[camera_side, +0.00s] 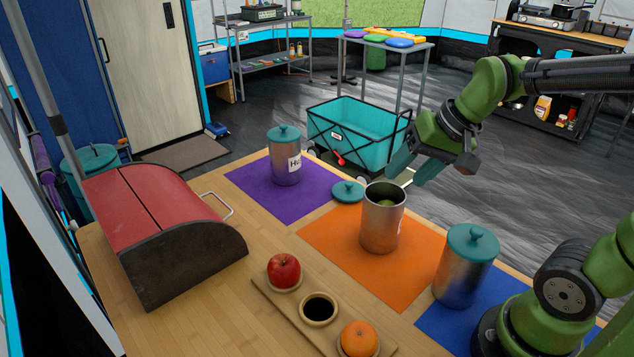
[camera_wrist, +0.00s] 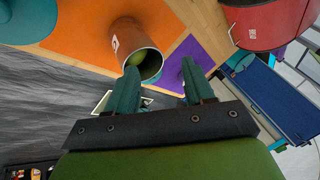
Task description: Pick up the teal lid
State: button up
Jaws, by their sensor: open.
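A loose teal lid (camera_side: 347,191) with a knob lies beside the open metal canister (camera_side: 382,220), between the purple and orange mats. The canister stands upright on the orange mat with something green inside; it also shows in the wrist view (camera_wrist: 137,48). Two other canisters wear teal lids: one on the purple mat (camera_side: 286,160) and one on the blue mat (camera_side: 465,268). My gripper (camera_side: 414,170) is open and empty, above and to the right of the open canister in the side view. Its two teal fingers (camera_wrist: 158,66) are spread in the wrist view, where I cannot clearly make out the loose lid.
A red-topped bread box (camera_side: 160,205) stands at the left. A wooden board (camera_side: 280,306) in front holds a red apple (camera_side: 284,270), a dark-centred cup (camera_side: 318,308) and an orange (camera_side: 358,338). A teal wagon (camera_side: 355,130) stands on the floor behind the table.

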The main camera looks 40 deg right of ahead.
jog(key=w+d+f+m+g, duration=0.1)
jog(key=w+d+f+m, duration=0.2)
jog(key=w+d+m, duration=0.55)
jog(key=m, duration=1.6)
send_near(349, 183)
jog(key=shift+w+d+f+g, duration=0.1)
jog(key=shift+w+f+g, duration=0.05)
jog(key=shift+f, duration=0.45)
jog(key=shift+w+f+g, duration=0.15)
jog(key=shift+w+f, duration=0.05)
jog(key=shift+f, duration=0.35)
jog(key=shift+w+x, duration=0.15)
jog(key=shift+x, duration=1.4)
jog(key=shift+w+x, duration=0.15)
jog(key=shift+x, duration=1.4)
jog(key=shift+r, duration=0.15)
